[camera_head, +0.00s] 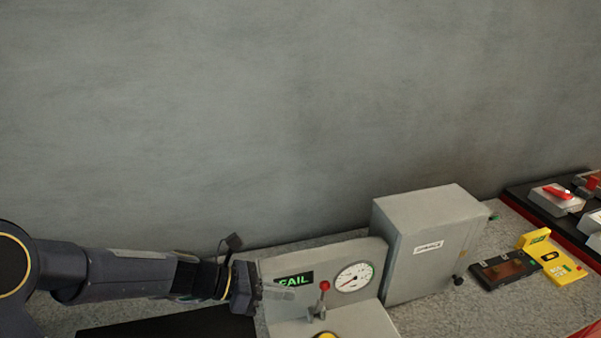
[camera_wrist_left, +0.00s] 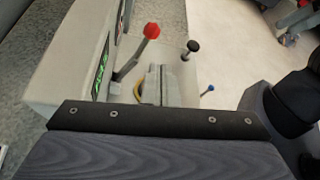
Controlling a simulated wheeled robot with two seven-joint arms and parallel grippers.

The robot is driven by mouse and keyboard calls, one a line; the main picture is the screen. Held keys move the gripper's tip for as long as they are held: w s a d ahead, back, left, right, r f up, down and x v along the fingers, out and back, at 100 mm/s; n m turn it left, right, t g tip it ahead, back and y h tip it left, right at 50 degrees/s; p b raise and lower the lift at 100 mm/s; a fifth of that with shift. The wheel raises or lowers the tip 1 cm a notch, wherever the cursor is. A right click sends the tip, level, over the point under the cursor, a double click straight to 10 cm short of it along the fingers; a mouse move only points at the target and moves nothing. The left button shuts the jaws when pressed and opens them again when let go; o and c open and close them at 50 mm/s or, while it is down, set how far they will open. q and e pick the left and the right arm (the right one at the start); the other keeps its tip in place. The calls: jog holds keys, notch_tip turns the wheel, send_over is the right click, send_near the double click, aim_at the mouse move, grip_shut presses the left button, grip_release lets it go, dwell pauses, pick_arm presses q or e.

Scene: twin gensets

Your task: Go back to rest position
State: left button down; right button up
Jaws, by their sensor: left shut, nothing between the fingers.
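My left arm comes in from the left in the head view, and my left gripper (camera_head: 278,292) is in front of the grey control panel (camera_head: 352,247). Its fingers are shut and empty. They partly cover the green FAIL display (camera_head: 303,279). A lever with a red knob (camera_head: 324,286) stands just to the right of the fingers. In the left wrist view the shut fingers (camera_wrist_left: 160,84) show between the red-knobbed lever (camera_wrist_left: 150,32) and a black knob (camera_wrist_left: 193,46). I cannot tell whether they touch anything. My right gripper is not in view.
A round gauge (camera_head: 354,277) is on the panel. A grey cabinet (camera_head: 432,245) stands to its right. Further right lie a black meter (camera_head: 505,269), a yellow device (camera_head: 552,257) and a dark tray (camera_head: 540,207) with red-handled switches. A bare wall (camera_head: 250,110) is behind.

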pick_arm(q)
jog(key=s+a+r+m+t+y, duration=0.1)
jog(key=s+a+m+y, duration=0.3)
jog(key=s+a+m, duration=0.3)
jog(key=s+a+r+m+t+y, duration=0.2)
jog(key=s+a+m+y, duration=0.3)
jog(key=s+m, duration=0.8)
jog(key=a+m, duration=0.1)
jog(key=a, duration=0.1)
jog(key=shift+s+a+r+m, duration=0.3)
jog(key=shift+s+a, duration=0.05)
jog(key=shift+a, duration=0.05)
